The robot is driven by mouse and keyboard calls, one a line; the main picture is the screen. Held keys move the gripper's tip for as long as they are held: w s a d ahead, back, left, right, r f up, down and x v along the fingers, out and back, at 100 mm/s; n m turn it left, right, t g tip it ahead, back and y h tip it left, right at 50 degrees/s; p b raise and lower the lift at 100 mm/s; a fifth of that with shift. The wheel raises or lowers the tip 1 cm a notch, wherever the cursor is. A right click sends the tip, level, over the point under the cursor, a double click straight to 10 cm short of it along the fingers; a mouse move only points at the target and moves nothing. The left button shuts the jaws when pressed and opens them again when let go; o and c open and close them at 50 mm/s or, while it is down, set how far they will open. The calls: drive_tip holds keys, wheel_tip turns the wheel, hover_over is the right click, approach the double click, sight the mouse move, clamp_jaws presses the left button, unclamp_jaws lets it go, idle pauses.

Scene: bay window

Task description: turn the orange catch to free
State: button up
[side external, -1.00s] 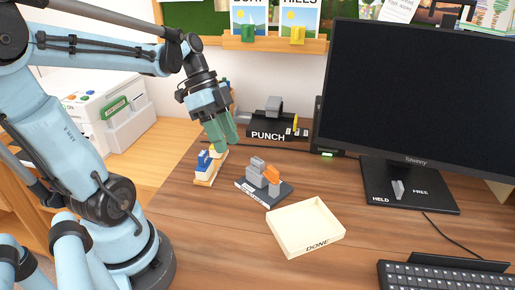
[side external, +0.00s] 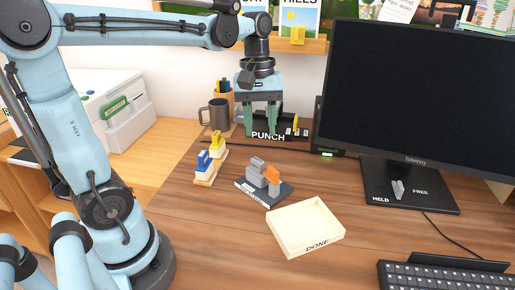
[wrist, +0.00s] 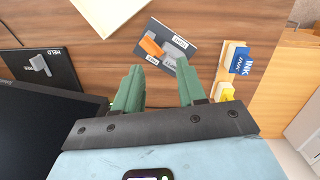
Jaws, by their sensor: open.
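The orange catch (side external: 272,174) sits on a grey block device with a dark base (side external: 284,192) on the desk. In the wrist view the orange catch (wrist: 151,46) lies beside a grey part, with small white labels on the base (wrist: 166,20); their words are too small to read surely. My gripper (side external: 261,128) points down, open and empty, above and behind the device, in front of the PUNCH box. In the wrist view my gripper's fingers (wrist: 159,68) are spread apart, with the device beyond their tips. Nothing touches the catch.
A cream DONE tray (side external: 306,228) lies in front of the device. Blue and yellow stamps (side external: 205,164) stand left of it. A mug (side external: 215,114), the PUNCH box (side external: 268,135) and a monitor (side external: 420,90) stand behind. A grey marker (side external: 398,189) sits between HELD and FREE on the monitor base.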

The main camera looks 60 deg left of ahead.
sight(273, 169)
drive_tip(key=shift+w+d+f+n+y, duration=0.2)
drive_tip(key=shift+w+d+f+n, duration=0.2)
drive_tip(key=shift+f+n, duration=1.1)
drive_tip(key=shift+w+d+f+n+y, duration=0.35)
drive_tip(key=shift+f+n, duration=0.4)
drive_tip(key=shift+f, duration=1.4)
drive_tip(key=shift+w+d+f+n+y, duration=0.1)
drive_tip(key=shift+w+d+f+n, duration=0.25)
drive_tip(key=shift+f+n, duration=1.15)
drive_tip(key=shift+w+a+f+m, duration=0.1)
drive_tip(key=shift+f+m, duration=0.2)
drive_tip(key=shift+m, duration=0.05)
drive_tip(key=shift+c, duration=0.4)
clamp_jaws()
